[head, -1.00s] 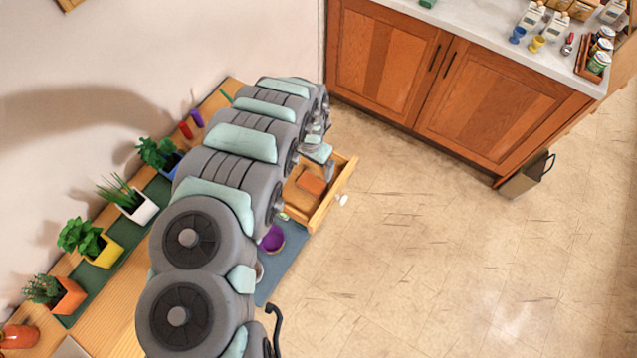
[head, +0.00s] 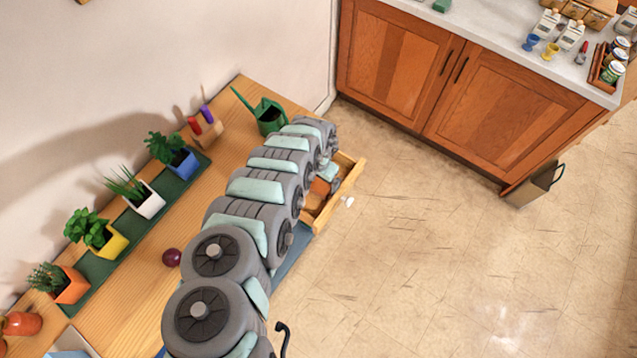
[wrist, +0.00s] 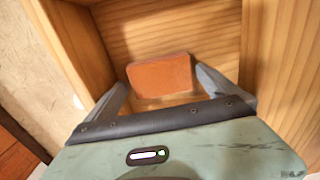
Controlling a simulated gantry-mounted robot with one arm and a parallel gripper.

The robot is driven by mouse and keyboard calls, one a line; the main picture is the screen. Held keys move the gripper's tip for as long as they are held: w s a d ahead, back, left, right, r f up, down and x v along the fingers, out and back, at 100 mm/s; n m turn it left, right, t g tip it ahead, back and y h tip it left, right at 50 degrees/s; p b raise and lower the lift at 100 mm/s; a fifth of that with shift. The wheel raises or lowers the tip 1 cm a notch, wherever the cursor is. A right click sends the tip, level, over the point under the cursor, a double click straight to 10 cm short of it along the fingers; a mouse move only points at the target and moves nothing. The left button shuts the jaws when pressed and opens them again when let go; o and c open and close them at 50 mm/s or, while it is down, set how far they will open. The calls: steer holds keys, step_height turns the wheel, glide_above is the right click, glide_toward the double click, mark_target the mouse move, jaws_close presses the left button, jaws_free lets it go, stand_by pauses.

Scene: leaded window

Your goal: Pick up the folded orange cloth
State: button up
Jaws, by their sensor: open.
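The folded orange cloth (wrist: 160,75) lies on the floor of an open wooden drawer (wrist: 187,27). In the head view the cloth (head: 320,187) is partly covered by my arm, inside the drawer (head: 347,183) at the end of the desk. My gripper (wrist: 162,81) is open over the drawer, one finger at each side of the cloth's near part in the wrist view. The gripper's body hides whatever lies nearer. I cannot tell how high the fingertips are above the cloth, and no contact shows.
The drawer walls stand close around my gripper. My arm passes over the desk (head: 142,291), which holds potted plants, a green watering can (head: 268,114) and a dark red round thing (head: 172,257). A wooden cabinet (head: 432,85) stands beyond open floor (head: 420,235).

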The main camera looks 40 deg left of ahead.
steer(key=shift+f, duration=0.55)
steer(key=shift+c, duration=0.3)
steer(key=c, duration=1.1)
